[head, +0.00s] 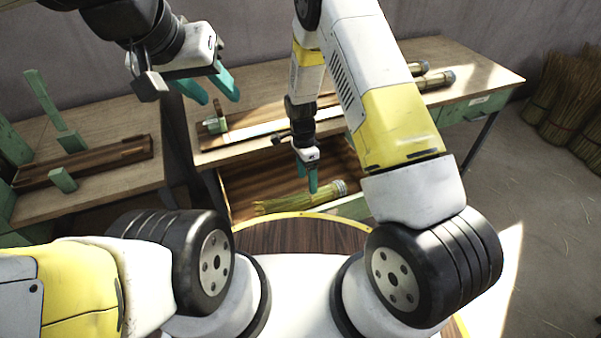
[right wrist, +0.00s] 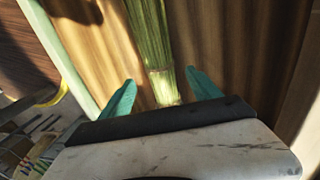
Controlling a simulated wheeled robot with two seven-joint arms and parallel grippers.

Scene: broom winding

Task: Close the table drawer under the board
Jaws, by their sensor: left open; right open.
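The table drawer (head: 247,183) is pulled out below the wooden table (head: 268,75), and its brown inside shows in the head view. A straw bundle (head: 280,204) with a banded end lies in it. In the right wrist view the bundle (right wrist: 151,42) runs up from between the fingertips. My right gripper (head: 307,182) points down over the drawer, open, its teal fingers either side of the bundle's line; whether they touch it I cannot tell. My left gripper (head: 219,92) is open and empty, raised at upper left. The board (head: 262,127) lies on the tabletop above the drawer.
A second wooden table (head: 95,117) with green blocks and a wooden trough (head: 85,162) stands at left. More bundles (head: 430,80) lie on the main table's back right. Straw sheaves (head: 553,95) stand by the wall at far right. Floor right of the table is clear.

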